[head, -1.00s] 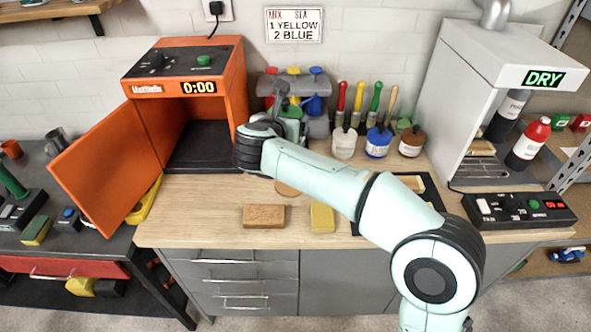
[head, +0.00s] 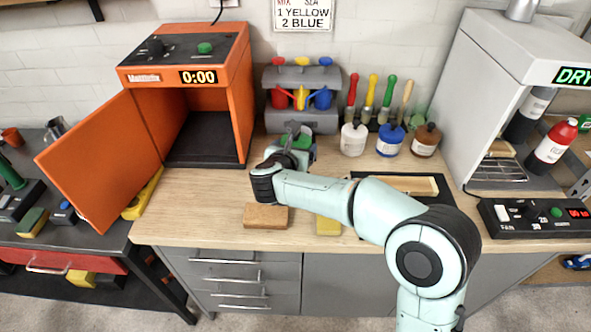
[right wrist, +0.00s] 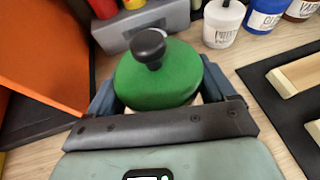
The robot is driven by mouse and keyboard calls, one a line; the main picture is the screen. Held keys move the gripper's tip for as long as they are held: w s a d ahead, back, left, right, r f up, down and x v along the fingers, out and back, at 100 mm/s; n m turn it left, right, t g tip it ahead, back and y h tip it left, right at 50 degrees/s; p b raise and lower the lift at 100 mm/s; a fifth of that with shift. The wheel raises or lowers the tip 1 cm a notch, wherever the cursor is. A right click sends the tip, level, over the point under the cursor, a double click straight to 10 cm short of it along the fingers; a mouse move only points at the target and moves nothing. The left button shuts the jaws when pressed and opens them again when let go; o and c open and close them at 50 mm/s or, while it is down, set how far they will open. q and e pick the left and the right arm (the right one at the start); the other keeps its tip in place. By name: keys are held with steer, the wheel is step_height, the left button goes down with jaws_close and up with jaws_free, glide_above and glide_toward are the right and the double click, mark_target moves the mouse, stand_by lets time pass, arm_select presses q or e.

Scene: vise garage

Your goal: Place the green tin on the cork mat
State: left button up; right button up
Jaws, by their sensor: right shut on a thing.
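The green tin (right wrist: 158,78), with a black knob on its lid, is between the fingers of my right gripper (right wrist: 160,98), which is shut on it. In the head view only a little of the green tin (head: 303,141) shows past my right gripper (head: 298,150), over the bench in front of the grey rack. I cannot tell whether the tin touches the bench. I cannot make out the cork mat now; my arm and gripper cover the spot where a round tan disc showed earlier. My left gripper is out of view.
A brown block (head: 265,216) and a yellow block (head: 327,226) lie near the bench's front edge. The grey rack (head: 301,118) stands behind, the orange oven (head: 208,120) with its door open at left. White, blue and brown jars stand right of the rack; a black mat (head: 440,190) lies at right.

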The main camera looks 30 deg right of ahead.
steer(key=shift+f+b, duration=0.45)
steer(key=shift+f, duration=2.9)
steer(key=shift+f, duration=0.1)
steer(key=shift+f+b, duration=0.15)
steer(key=shift+b, duration=0.15)
steer(key=o, duration=1.3)
steer(key=shift+c, duration=0.2)
steer(key=shift+r+p, duration=0.3)
steer(key=shift+p, duration=0.1)
steer(key=b+v, duration=0.1)
steer(key=v, duration=1.1)
steer(key=shift+f, duration=0.15)
